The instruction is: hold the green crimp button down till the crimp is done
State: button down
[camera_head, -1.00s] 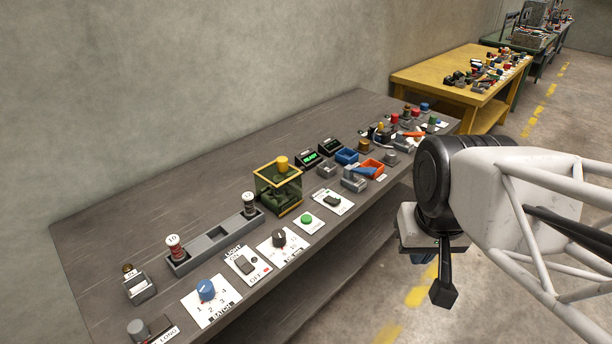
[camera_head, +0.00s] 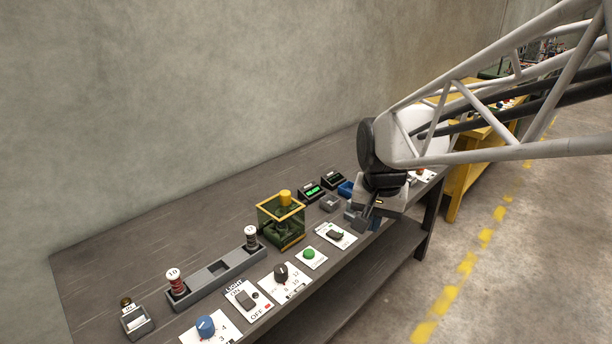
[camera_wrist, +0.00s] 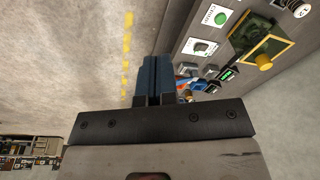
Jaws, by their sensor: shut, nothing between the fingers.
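The green crimp button (camera_head: 309,253) is a round green cap on a white plate near the bench's front edge. It stands up and nothing touches it. It also shows at the top of the wrist view (camera_wrist: 220,18). My gripper (camera_head: 367,222) is over the front right part of the bench, to the right of the button and apart from it. Its two blue fingers (camera_wrist: 153,62) are together and empty in the wrist view. A yellow-framed clear guard box (camera_head: 281,222) with a yellow knob on top stands behind the button.
A switch plate (camera_head: 335,235) lies between the button and my gripper. A black knob plate (camera_head: 284,282) and a light switch (camera_head: 246,298) are left of the button. A spool rack (camera_head: 215,275) and two small green displays (camera_head: 310,191) stand farther back. My arm hides the bench's right end.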

jog(key=w+a+f+m, duration=0.1)
jog(key=w+a+f, duration=0.2)
jog(key=w, duration=0.4)
jog(key=w+a+f+m, duration=0.2)
jog(key=w+a+f, duration=0.1)
jog(key=w, duration=0.3)
jog(key=m+g, duration=0.2)
send_over(310, 252)
notch_tip(310, 252, down, 9)
jog(key=shift+f, duration=0.2)
notch_tip(310, 252, down, 14)
jog(key=shift+r, duration=0.15)
